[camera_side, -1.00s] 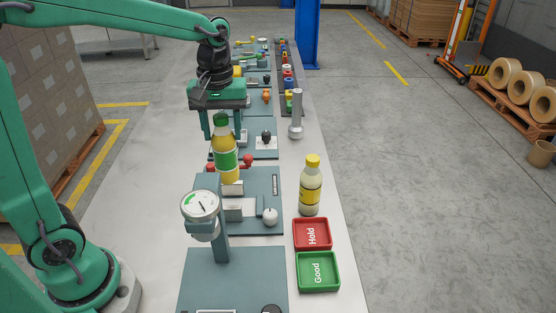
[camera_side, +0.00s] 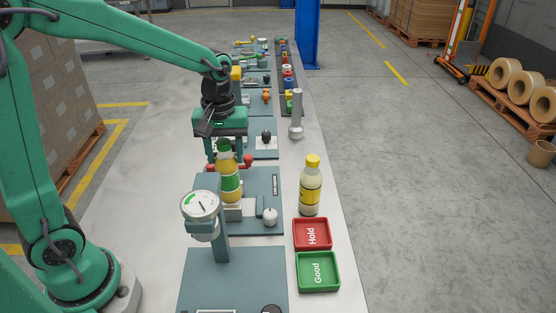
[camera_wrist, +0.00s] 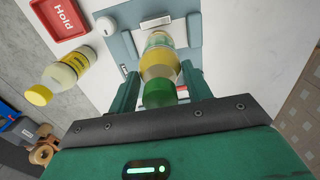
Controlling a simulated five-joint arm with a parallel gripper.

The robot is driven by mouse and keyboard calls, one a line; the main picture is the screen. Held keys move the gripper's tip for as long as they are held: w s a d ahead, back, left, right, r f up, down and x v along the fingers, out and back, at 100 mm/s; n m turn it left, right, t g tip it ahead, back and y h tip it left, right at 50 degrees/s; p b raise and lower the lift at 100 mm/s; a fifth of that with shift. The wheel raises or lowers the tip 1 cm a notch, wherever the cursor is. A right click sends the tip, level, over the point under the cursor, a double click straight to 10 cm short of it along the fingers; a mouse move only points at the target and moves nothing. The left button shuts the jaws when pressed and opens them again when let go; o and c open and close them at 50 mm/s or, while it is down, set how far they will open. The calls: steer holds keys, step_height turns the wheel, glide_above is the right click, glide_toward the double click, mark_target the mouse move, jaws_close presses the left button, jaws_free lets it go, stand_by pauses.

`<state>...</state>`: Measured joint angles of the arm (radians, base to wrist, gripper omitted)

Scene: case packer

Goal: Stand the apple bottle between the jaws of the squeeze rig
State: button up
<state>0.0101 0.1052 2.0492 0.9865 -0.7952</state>
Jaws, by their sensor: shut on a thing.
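The apple bottle (camera_side: 229,184), yellow with a green label and green cap, is upright between the fingers of my gripper (camera_side: 228,160). In the wrist view my gripper (camera_wrist: 160,88) is shut on the bottle (camera_wrist: 158,65) near its cap. In the side view the bottle is over the squeeze rig (camera_side: 262,188), a grey-blue plate with light metal jaw blocks (camera_side: 233,213), a white knob and a red handle. Its lower end is at the jaw blocks. I cannot tell whether it touches the plate, as the dial gauge stand partly hides that area.
A second bottle with pale contents and a yellow cap (camera_side: 311,186) stands right of the rig. A red Hold tray (camera_side: 312,247) and a green Good tray (camera_side: 337,272) are in front of it. A dial gauge (camera_side: 200,205) stands close before the rig.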

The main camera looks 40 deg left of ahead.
mark_target(226, 166)
steer(key=shift+f, duration=1.95)
steer(key=o, duration=1.5)
step_height(226, 166, up, 12)
steer(key=shift+r, duration=0.15)
